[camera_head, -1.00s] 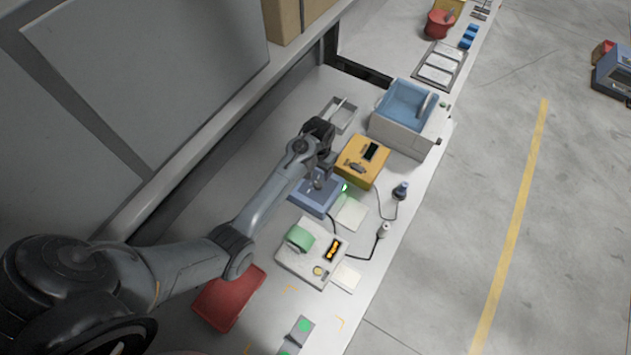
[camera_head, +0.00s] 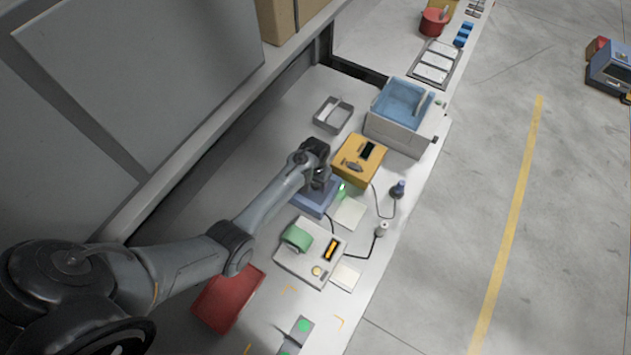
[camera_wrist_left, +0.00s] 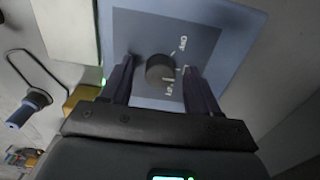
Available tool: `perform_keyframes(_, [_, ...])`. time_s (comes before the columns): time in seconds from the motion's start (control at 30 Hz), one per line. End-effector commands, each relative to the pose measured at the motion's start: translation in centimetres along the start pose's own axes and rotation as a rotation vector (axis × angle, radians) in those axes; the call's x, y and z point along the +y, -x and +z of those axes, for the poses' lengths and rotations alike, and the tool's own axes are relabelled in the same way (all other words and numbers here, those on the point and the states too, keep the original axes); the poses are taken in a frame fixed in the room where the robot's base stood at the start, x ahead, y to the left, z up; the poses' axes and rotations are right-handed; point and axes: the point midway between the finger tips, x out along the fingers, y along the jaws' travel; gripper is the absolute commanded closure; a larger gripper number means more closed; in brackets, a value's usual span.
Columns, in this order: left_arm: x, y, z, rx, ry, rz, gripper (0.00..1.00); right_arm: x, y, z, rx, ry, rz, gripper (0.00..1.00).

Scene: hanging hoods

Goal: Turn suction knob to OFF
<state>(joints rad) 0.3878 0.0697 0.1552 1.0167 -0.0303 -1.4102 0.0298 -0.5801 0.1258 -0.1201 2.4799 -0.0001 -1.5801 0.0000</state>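The suction box is a blue box (camera_head: 312,204) on the bench, partly hidden by my left arm in the head view. In the left wrist view its grey top panel (camera_wrist_left: 195,42) shows a round black knob (camera_wrist_left: 160,68). A green light (camera_head: 341,187) glows at the box's side. My left gripper (camera_wrist_left: 158,67) is open, one finger on each side of the knob, with visible gaps. It also shows over the box in the head view (camera_head: 318,182). My right gripper is not in view.
A yellow box (camera_head: 350,174) stands just behind the blue box. A white device with a green roll (camera_head: 297,237) stands in front. A metal tray (camera_head: 333,114), a blue-topped basin (camera_head: 400,104) and a red tray (camera_head: 220,305) are on the bench. Cables run along the right edge.

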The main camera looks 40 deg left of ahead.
Motion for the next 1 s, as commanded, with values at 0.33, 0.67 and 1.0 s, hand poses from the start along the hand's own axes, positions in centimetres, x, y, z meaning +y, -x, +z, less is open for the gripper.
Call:
perform_keyframes(0.33, [0.0, 0.0, 0.0, 0.0, 0.0, 0.0, 0.91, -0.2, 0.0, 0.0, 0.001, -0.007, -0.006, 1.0])
perform_keyframes(0.67, [0.0, 0.1, 0.0, 0.0, 0.037, 0.0, 0.95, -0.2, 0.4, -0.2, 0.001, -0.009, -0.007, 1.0])
perform_keyframes(1.0, [0.1, 0.3, 0.0, -0.002, 0.247, 0.001, 0.95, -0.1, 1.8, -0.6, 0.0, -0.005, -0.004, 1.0])
